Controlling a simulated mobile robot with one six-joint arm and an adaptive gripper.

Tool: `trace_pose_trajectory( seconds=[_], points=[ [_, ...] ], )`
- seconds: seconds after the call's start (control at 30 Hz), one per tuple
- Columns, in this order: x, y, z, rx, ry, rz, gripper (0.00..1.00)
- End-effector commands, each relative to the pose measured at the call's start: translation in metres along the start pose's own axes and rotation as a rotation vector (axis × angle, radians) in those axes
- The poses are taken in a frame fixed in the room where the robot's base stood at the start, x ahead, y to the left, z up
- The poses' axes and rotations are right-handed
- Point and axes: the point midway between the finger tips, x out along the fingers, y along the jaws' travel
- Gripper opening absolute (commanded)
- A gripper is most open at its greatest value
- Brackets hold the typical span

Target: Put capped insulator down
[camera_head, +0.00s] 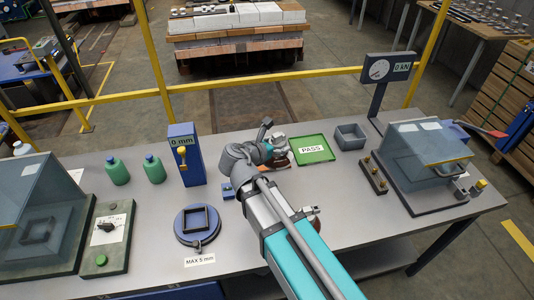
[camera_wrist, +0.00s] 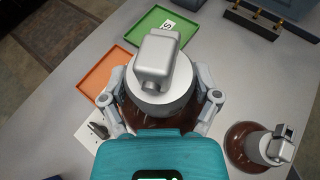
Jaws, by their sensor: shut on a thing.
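My gripper (camera_wrist: 160,108) is shut on a capped insulator (camera_wrist: 163,84), with one finger on each side of it. Its grey metal cap faces the wrist camera, and its brown disc shows below, partly hidden by my gripper. In the head view my gripper (camera_head: 268,152) is left of the green PASS tray (camera_head: 312,150). I cannot tell whether the held insulator touches the table. A second capped insulator (camera_wrist: 258,148) stands on the table at the lower right of the wrist view. In the head view my arm mostly hides it.
The green tray (camera_wrist: 165,28) and an orange tray (camera_wrist: 108,70) lie just beyond the held insulator. A grey open bin (camera_head: 349,137) and a block with brass pegs (camera_head: 374,175) stand to the right. A blue gauge post (camera_head: 187,155) and round blue fixture (camera_head: 196,226) stand left.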

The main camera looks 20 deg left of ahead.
Motion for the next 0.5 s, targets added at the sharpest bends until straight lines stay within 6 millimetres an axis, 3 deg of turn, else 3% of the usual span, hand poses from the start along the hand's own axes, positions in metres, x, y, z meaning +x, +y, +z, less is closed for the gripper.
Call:
trace_pose_trajectory(
  seconds=[0.5],
  points=[
    [0.0040, 0.0087, -0.0024, -0.003, -0.003, 0.004, 0.19]
  ],
)
